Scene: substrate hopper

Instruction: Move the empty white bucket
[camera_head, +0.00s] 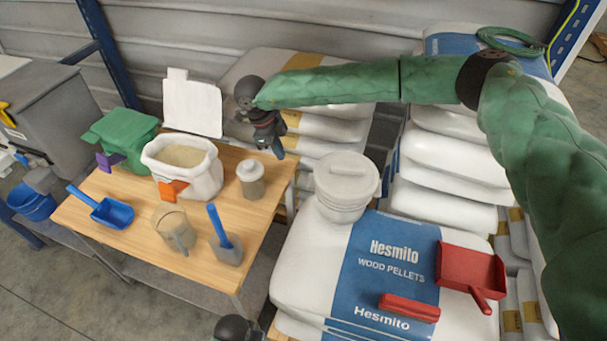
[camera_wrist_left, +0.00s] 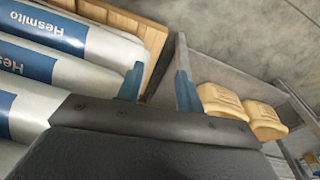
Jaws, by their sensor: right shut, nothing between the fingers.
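A white bucket (camera_head: 342,200) stands upright on the top wood pellets bag (camera_head: 310,255), right of the table. A round white top with a bar-like handle covers it, so its inside is hidden. My right gripper (camera_head: 278,150) is shut and empty. It points down above the table's back right corner, left of and a little behind the bucket, and does not touch it. My left gripper (camera_wrist_left: 158,80) has its two blue fingers apart in the left wrist view, with nothing between them. Only a dark piece of my left arm shows at the bottom of the head view.
The wooden table (camera_head: 130,240) holds a white container of pale grain (camera_head: 205,180), a blue scoop (camera_head: 112,212), a clear jug (camera_head: 172,230) and a small jar (camera_head: 250,180). A red dustpan (camera_head: 470,270) and red brush (camera_head: 409,307) lie on the bag. Stacked bags (camera_head: 455,160) stand behind.

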